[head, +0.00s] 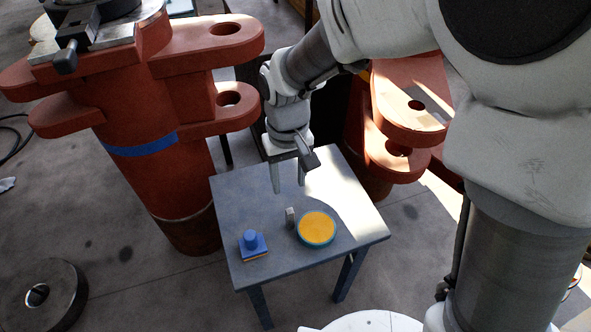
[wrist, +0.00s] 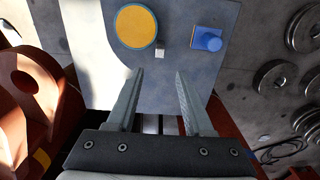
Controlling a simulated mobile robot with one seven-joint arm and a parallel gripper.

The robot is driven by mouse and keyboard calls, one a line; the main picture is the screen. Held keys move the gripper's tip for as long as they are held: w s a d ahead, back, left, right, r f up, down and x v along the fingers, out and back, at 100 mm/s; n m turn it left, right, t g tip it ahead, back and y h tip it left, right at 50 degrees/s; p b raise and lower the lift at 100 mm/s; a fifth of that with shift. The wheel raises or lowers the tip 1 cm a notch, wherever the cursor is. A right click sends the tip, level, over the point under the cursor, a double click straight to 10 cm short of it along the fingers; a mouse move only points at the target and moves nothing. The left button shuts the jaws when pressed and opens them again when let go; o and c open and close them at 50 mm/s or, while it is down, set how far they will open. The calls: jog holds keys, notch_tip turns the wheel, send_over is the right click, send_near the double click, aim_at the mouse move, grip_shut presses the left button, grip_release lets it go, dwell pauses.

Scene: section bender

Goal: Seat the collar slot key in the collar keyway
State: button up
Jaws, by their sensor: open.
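A small grey upright block (head: 290,217), which looks like the slot key, stands on the blue-grey table (head: 245,198) just left of a round disc (head: 317,229) with an orange top and a teal rim. A blue square piece with a round knob (head: 251,243) sits near the table's front left corner. In the wrist view the grey block (wrist: 159,53) lies beyond the fingertips, between the disc (wrist: 136,27) and the blue piece (wrist: 207,39). My gripper (head: 288,187) is open and empty, pointing down over the table behind the block. I cannot make out a keyway.
Large red machine castings (head: 165,110) stand left of and behind the table, with another red bracket (head: 405,105) at the back right. Dark metal rings (head: 40,295) lie on the floor. The table's back and right parts are clear, partly in bright sunlight.

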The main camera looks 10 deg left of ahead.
jog(key=shift+r, duration=0.35)
